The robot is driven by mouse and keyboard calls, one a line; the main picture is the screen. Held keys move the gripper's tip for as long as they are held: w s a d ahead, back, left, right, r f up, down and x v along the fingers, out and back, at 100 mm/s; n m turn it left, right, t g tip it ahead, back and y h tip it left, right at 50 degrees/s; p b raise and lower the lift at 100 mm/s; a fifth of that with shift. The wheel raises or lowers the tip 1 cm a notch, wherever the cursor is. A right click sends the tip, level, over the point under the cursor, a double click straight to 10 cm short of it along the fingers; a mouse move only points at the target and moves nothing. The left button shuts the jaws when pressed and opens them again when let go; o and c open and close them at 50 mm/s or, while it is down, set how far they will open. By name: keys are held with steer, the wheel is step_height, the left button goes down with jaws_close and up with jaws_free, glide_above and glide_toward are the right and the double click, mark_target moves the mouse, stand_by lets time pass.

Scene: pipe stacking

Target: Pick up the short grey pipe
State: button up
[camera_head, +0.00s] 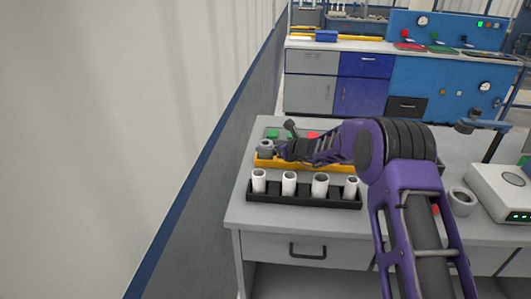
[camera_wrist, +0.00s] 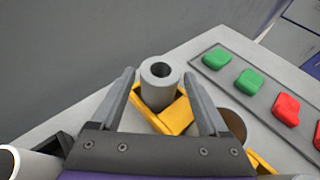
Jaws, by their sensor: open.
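The short grey pipe (camera_wrist: 160,92) stands upright at the end of a yellow tray (camera_wrist: 176,118) in the wrist view, its open top facing up. My gripper (camera_wrist: 158,78) is open, with one finger on the left and one on the right of the pipe. Nothing is held; I cannot tell whether either finger touches it. In the head view the grey pipe (camera_head: 265,147) is at the left end of the yellow tray (camera_head: 263,161), with my gripper (camera_head: 281,148) just right of it. My arm hides part of the tray.
A black tray (camera_head: 300,202) with several white pipes (camera_head: 289,182) stands in front of the yellow tray. A grey panel with green and red buttons (camera_wrist: 216,58) lies behind. A white ring-shaped piece (camera_head: 462,200) and a white device (camera_head: 503,190) are at right. A wall rises left.

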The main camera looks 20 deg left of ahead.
steer(key=shift+w+a+f, duration=0.15)
steer(key=shift+w+a, duration=0.1)
steer(key=shift+a, duration=0.15)
jaws_close()
step_height(320, 180, up, 10)
steer(key=shift+r+p, duration=0.1)
steer(key=shift+p, duration=1)
